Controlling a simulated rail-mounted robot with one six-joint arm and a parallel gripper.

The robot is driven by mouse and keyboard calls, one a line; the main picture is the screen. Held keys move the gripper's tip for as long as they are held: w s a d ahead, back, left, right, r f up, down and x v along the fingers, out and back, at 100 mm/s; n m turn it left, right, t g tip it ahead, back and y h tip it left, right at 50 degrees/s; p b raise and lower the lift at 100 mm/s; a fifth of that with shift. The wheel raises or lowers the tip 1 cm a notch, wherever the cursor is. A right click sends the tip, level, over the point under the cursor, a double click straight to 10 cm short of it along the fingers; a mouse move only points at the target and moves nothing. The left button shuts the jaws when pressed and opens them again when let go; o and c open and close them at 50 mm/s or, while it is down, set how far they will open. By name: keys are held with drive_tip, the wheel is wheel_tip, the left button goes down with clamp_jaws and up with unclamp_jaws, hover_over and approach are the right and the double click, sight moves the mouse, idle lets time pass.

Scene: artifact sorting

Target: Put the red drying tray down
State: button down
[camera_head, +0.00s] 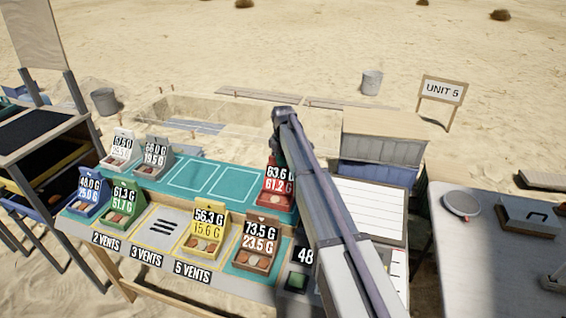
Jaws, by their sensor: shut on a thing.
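The red drying tray (272,198) is at the right end of the teal mat (236,186), with labels reading 63.6 G and 61.2 G and reddish pieces in its front. My gripper (277,158) points down at the tray's back, shut on it, and is mostly hidden behind my arm. The tray's right side is also covered by my arm. It looks upright and at or very near the mat; I cannot tell whether its base touches.
White (122,149) and grey (155,158) trays stand on the mat's left. Blue (88,198), green (120,205), yellow (203,236) and brown (256,248) trays stand nearby. Outlined mat spaces between grey and red are empty. A grey bin (380,150) stands behind right.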

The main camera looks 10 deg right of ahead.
drive_tip(key=shift+f, duration=0.25)
drive_tip(key=c, duration=1.1)
unclamp_jaws()
drive_tip(key=shift+r, duration=0.1)
